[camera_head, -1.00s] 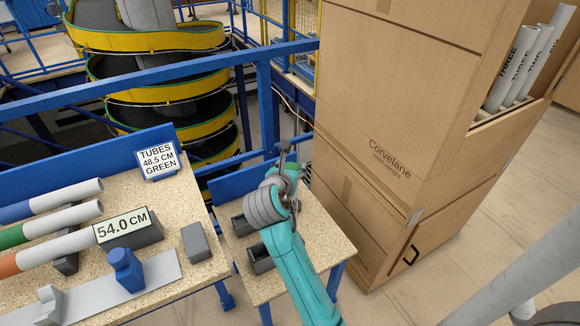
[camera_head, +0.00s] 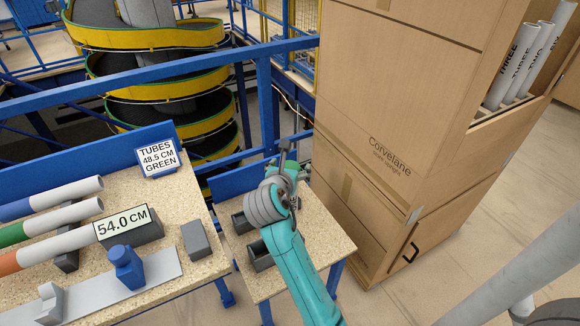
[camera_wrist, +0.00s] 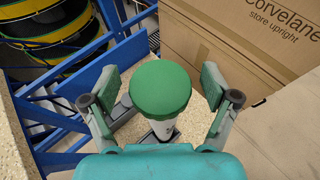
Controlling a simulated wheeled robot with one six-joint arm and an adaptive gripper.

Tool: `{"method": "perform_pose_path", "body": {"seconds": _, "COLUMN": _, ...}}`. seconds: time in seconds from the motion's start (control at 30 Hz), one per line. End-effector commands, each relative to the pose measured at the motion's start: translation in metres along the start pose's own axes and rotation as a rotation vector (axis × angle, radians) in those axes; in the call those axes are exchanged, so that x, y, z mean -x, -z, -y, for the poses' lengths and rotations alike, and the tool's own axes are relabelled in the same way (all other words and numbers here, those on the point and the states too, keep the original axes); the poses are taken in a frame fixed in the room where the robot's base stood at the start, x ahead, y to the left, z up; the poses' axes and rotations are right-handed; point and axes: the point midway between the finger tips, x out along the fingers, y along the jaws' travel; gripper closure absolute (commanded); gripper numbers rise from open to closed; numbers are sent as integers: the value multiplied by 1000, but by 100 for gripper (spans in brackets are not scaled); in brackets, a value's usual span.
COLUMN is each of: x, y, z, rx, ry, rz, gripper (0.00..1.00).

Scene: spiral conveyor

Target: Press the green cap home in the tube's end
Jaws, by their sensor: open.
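The green cap (camera_wrist: 161,88) shows in the wrist view as a round disc on the upper end of a white tube (camera_wrist: 165,129), which stands roughly upright. I cannot tell how deep the cap sits. My gripper (camera_wrist: 156,82) is open, with one finger on each side of the cap and a visible gap on both sides. In the head view my gripper (camera_head: 286,160) is above the small side table; the tube is mostly hidden there by my arm.
The small side table (camera_head: 318,240) bears dark holders (camera_head: 262,254). The tall cardboard cabinet (camera_head: 385,100) stands close on the right, and a blue rail (camera_head: 200,65) runs behind. The left bench (camera_head: 180,295) holds tubes (camera_head: 50,225) and a 54.0 CM display (camera_head: 122,226).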

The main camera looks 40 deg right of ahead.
Motion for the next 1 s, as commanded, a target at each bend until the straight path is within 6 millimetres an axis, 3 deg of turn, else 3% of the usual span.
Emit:
{"method": "perform_pose_path", "body": {"seconds": 0.17, "x": 14, "y": 0, "z": -1, "rx": 1, "ry": -3, "rz": 2, "gripper": 14}}
{"method": "perform_pose_path", "body": {"seconds": 0.63, "x": 100, "y": 0, "z": -1, "rx": 1, "ry": -3, "rz": 1, "gripper": 14}}
{"method": "perform_pose_path", "body": {"seconds": 0.8, "x": 116, "y": 0, "z": 0, "rx": 1, "ry": -1, "rz": 0, "gripper": 14}}
{"method": "perform_pose_path", "body": {"seconds": 1.0, "x": 120, "y": 0, "z": 0, "rx": 1, "ry": 0, "rz": 0, "gripper": 14}}
